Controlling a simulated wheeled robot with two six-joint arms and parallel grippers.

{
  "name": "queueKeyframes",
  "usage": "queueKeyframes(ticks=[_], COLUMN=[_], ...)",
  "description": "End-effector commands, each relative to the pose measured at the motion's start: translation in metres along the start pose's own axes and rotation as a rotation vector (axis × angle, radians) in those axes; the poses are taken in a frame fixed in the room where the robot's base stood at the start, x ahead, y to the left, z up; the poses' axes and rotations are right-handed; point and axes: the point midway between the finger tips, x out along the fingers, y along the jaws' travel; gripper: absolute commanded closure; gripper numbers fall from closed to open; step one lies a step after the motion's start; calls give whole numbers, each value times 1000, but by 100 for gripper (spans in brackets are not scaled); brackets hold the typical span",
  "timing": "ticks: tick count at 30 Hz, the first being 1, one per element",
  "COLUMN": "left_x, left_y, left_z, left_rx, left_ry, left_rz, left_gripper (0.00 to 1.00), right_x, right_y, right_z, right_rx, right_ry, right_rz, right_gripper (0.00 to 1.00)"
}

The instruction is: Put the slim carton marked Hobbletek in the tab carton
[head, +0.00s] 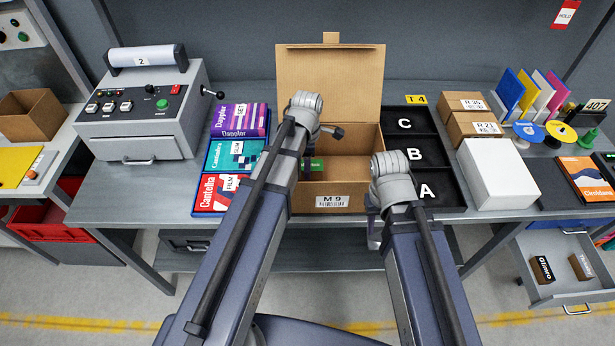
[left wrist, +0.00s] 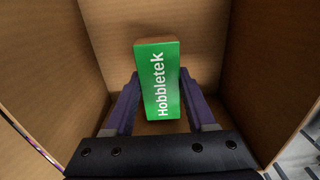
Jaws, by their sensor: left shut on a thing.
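The tab carton (head: 350,165) is a brown box marked M 9 at the middle of the bench, its lid with a top tab raised at the back. The green slim carton marked Hobbletek (left wrist: 160,85) is between the fingers of my left gripper (left wrist: 160,78), with brown carton walls around it. In the head view a bit of its green (head: 317,164) shows inside the tab carton's left part; my arm hides the rest. I cannot tell whether it touches the floor. My right gripper (head: 374,235) hangs at the carton's front right; its jaws are mostly hidden.
A black tray (head: 437,160) with spaces A, B and C stands right. A white box (head: 498,172) and brown boxes (head: 473,126) are further right.

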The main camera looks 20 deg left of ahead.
Motion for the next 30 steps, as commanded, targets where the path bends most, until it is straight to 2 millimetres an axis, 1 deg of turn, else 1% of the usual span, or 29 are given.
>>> queueKeyframes(ticks=[4,9,11,20,24,25,30], left_x=[10,32,38,36,41,40,39], left_y=[0,0,0,0,0,0,0], left_z=[0,0,0,0,0,0,0], left_rx=[0,0,0,0,0,0,0], left_ry=[0,0,0,0,0,0,0], left_rz=[0,0,0,0,0,0,0], left_gripper=[100,100,100,100,100,42,23], right_x=[10,32,37,36,41,39,39], right_y=[-1,-3,-4,-3,-4,-4,-4], right_z=[-1,-2,-2,-2,-2,-2,-2], right_rx=[0,0,0,0,0,0,0], right_ry=[0,0,0,0,0,0,0], right_rz=[0,0,0,0,0,0,0], right_gripper=[60,60,60,60,60,60,60])
